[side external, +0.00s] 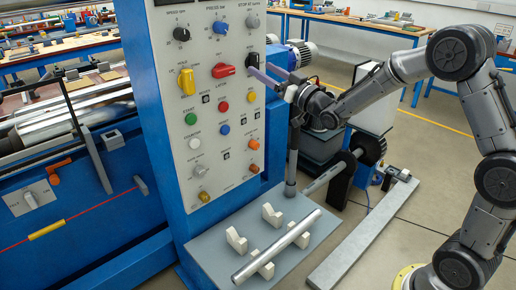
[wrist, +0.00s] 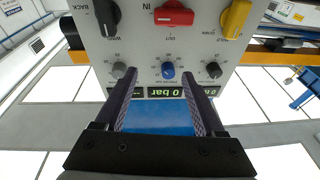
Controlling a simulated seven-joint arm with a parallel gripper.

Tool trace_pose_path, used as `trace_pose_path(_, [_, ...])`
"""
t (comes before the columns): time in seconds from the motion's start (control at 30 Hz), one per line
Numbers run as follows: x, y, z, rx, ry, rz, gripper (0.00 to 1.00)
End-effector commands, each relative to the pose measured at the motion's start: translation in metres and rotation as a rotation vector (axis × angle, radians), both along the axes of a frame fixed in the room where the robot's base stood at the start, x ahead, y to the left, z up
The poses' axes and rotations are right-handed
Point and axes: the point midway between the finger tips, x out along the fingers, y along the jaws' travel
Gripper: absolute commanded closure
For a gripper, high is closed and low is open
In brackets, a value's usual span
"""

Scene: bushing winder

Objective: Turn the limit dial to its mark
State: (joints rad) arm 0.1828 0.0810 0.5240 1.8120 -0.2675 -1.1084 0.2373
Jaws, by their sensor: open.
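The panel's top row has three small dials: a dark one (side external: 181,34), a blue one (side external: 219,27) and a grey one (side external: 253,22) under a label like "STOP AT". I cannot read which is the limit dial, nor its mark. In the wrist view, turned upside down, the grey dial (wrist: 118,70) is at left, the blue dial (wrist: 168,70) in the middle and the dark dial (wrist: 213,71) at right. My gripper (side external: 259,70) is open and empty, off the panel's right part. In the wrist view its fingertips (wrist: 161,73) appear either side of the blue dial, apparently without touching it.
Below the dials sit a black knob (side external: 252,61), a red latch handle (side external: 223,70) and a yellow handle (side external: 187,81). Several push buttons are lower. A metal bar (side external: 277,246) lies on cream supports below the panel. The space in front of the top dials looks clear.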

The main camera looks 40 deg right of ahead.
Motion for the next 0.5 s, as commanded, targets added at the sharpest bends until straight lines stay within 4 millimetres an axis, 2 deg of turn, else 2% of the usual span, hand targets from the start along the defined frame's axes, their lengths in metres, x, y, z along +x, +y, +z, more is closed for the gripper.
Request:
trace_pose_path(0.03, [0.012, -0.009, -0.031, 0.013, 0.000, 0.004, 0.29])
trace_pose_path(0.17, [0.026, -0.029, -0.103, 0.053, -0.014, 0.017, 0.29])
trace_pose_path(0.2, [0.027, -0.035, -0.128, 0.067, -0.010, 0.017, 0.29])
trace_pose_path(0.27, [0.026, -0.045, -0.167, 0.087, 0.009, 0.014, 0.29])
trace_pose_path(0.4, [0.014, -0.064, -0.258, 0.129, 0.106, -0.013, 0.29])
trace_pose_path(0.5, [0.002, -0.073, -0.308, 0.156, 0.183, -0.038, 0.29])
